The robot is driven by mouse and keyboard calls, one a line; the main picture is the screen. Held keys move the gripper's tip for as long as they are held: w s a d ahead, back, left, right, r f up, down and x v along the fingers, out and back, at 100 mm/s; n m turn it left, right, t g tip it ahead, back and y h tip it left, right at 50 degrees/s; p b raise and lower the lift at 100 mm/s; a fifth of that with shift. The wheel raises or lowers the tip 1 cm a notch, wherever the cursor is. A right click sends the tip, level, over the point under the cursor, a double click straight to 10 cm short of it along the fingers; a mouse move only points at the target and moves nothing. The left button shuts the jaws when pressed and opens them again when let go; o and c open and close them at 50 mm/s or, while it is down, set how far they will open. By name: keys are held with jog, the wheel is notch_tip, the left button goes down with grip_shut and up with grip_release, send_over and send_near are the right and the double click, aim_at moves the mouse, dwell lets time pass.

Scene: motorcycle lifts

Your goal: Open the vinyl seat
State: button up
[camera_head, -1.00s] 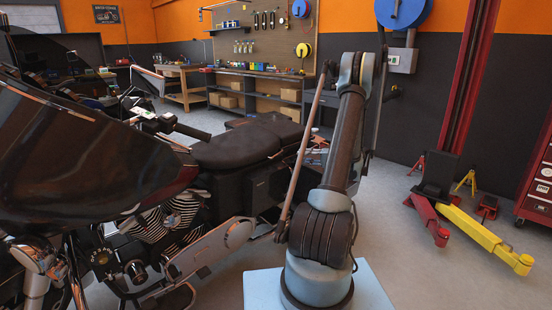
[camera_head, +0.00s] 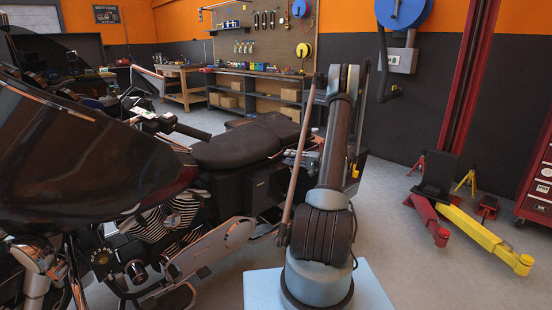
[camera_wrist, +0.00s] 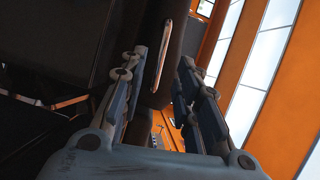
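The black vinyl seat (camera_head: 236,149) lies flat along the motorcycle, with its rear part (camera_head: 272,128) running back towards my arm. No gap shows beneath it from this side. My gripper is hidden behind my arm in the head view. In the wrist view my gripper (camera_wrist: 163,58) shows two fingers standing well apart. A dark piece with a thin pale strip (camera_wrist: 166,55) lies between or beyond the fingertips. I cannot tell whether it is part of the seat or whether either finger touches it.
The motorcycle's dark fairing (camera_head: 90,160) fills the left. A workbench with shelves (camera_head: 255,88) stands at the back. A yellow and red lift jack (camera_head: 485,237) stands at the right. Grey floor (camera_head: 420,270) is clear between the jack and my base.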

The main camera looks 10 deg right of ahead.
aim_at(277, 155)
jog(key=x, duration=0.7)
jog(key=shift+w+a, duration=0.2)
jog(key=shift+a, duration=0.05)
jog(key=shift+c, duration=0.6)
grip_shut()
jog(key=shift+a, duration=0.15)
